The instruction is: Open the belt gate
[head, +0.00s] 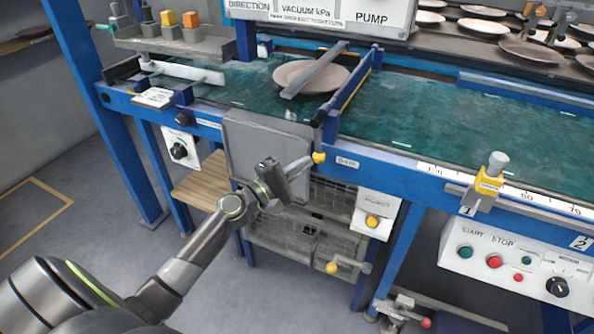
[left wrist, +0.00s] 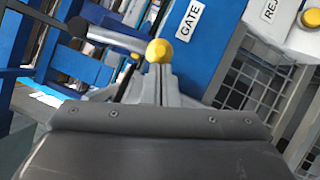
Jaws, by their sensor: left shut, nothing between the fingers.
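The gate's yellow knob (head: 319,157) is at the front edge of the belt frame, beside the GATE label (head: 347,162). In the left wrist view the yellow knob (left wrist: 158,50) ends a grey rod (left wrist: 118,40) that has a black end (left wrist: 78,27). The blue gate bar (head: 352,88) lies across the green belt (head: 430,115). My left gripper (head: 300,167) is shut and empty, its tips right by the knob; in the wrist view the fingers (left wrist: 155,82) sit just below it. I cannot tell whether they touch. My right gripper is not in view.
A plate (head: 300,76) lies on the belt left of the gate, under a grey diagonal bar (head: 315,70). A grey panel (head: 262,150) and wire baskets (head: 330,210) are close behind my left gripper. A START/STOP box (head: 515,265) hangs at the right.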

